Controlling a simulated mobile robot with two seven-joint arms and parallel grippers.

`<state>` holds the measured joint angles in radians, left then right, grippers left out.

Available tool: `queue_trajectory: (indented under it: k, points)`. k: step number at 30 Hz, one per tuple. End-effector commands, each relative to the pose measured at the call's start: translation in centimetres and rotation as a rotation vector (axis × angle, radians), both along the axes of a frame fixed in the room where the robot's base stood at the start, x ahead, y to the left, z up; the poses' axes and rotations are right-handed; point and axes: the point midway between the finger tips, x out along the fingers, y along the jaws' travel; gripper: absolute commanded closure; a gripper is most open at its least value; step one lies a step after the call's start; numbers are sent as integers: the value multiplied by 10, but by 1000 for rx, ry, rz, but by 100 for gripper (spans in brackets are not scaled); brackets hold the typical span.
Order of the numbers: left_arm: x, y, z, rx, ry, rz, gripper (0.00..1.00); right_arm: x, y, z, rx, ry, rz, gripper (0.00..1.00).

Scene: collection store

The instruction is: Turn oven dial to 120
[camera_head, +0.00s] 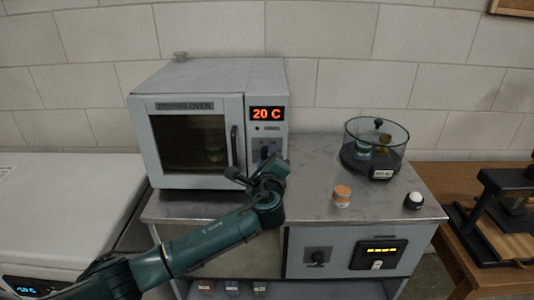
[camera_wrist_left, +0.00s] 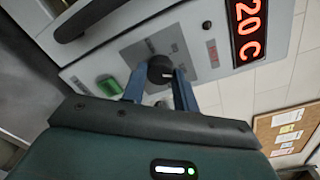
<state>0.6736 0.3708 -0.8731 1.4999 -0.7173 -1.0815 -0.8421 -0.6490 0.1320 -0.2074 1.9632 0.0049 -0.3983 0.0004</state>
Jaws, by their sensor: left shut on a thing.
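The drying oven (camera_head: 198,85) stands on the metal bench, its door shut. Its red display (camera_head: 267,114) reads 20 C, and the display also shows in the left wrist view (camera_wrist_left: 247,30). The black dial (camera_wrist_left: 160,69) sits on the oven's control panel below the display. My left gripper (camera_wrist_left: 160,88) has its two blue fingers on either side of the dial and is shut on it. In the head view my left gripper (camera_head: 264,165) is at the panel and covers part of the dial. My right gripper is not in view.
A clear lidded jar (camera_head: 376,140), a small orange-topped pot (camera_head: 342,196) and a white-topped knob (camera_head: 414,200) stand on the bench (camera_head: 310,160) to the right. A black stand (camera_head: 500,200) is on the wooden table at far right.

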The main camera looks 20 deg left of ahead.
Motion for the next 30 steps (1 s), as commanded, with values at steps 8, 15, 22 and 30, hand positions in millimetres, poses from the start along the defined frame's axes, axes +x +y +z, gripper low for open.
queue_trajectory:
  k: [8, 15, 22, 30]
  points:
    - [0, 0, -1, 48, 16, 1, 93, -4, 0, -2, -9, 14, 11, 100]
    - [0, 0, -1, 52, 17, 0, 93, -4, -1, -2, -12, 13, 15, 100]
    - [0, 0, -1, 51, 16, 0, 64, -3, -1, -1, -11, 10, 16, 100]
    - [0, 0, 0, 51, 15, 0, 49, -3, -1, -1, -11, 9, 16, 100]
